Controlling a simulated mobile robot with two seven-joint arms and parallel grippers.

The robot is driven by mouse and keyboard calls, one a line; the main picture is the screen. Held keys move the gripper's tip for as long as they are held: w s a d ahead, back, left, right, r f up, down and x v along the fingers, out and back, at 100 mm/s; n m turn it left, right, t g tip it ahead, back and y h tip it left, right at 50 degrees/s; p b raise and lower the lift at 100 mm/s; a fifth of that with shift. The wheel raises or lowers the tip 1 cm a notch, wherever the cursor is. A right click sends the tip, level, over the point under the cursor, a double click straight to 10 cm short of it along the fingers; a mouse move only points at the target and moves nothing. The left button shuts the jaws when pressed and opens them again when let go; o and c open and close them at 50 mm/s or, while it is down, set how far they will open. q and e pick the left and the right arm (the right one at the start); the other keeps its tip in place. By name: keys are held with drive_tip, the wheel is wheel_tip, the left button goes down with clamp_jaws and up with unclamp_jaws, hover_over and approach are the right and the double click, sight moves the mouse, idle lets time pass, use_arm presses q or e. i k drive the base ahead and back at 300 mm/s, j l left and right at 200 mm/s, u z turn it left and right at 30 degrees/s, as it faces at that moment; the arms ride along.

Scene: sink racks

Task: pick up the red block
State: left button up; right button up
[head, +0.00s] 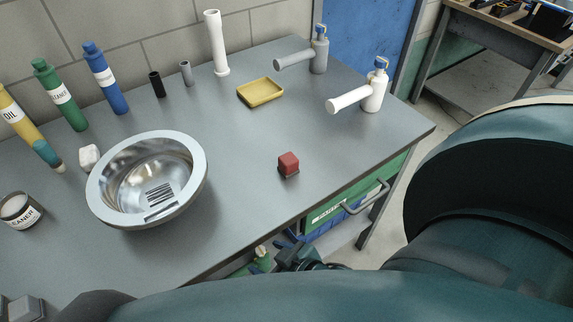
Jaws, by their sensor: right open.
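The red block (288,162) is a small cube with a darker lower part. It sits on the grey worktop (235,200), right of the middle and near the front edge. Nothing touches it. My right gripper (294,244) is small and dark in the view, at the table's front edge, below the block in the picture and apart from it. It is open, and I see nothing held in it. My arm hides part of the area around it. I cannot make out my left gripper.
A round metal basin (101,190) stands left of the block. A yellow tray (260,93), a white pipe (216,45) and two tap-like fittings stand behind. Several bottles line the wall at left. A green drawer (345,209) with a handle is under the front edge. The worktop around the block is clear.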

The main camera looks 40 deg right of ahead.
sight(288, 164)
drive_tip(key=k+z, duration=0.15)
drive_tip(key=z, duration=0.35)
drive_tip(key=k+z, duration=0.15)
drive_tip(key=z, duration=0.35)
drive_tip(key=i+l, duration=0.1)
drive_tip(key=l, duration=0.35)
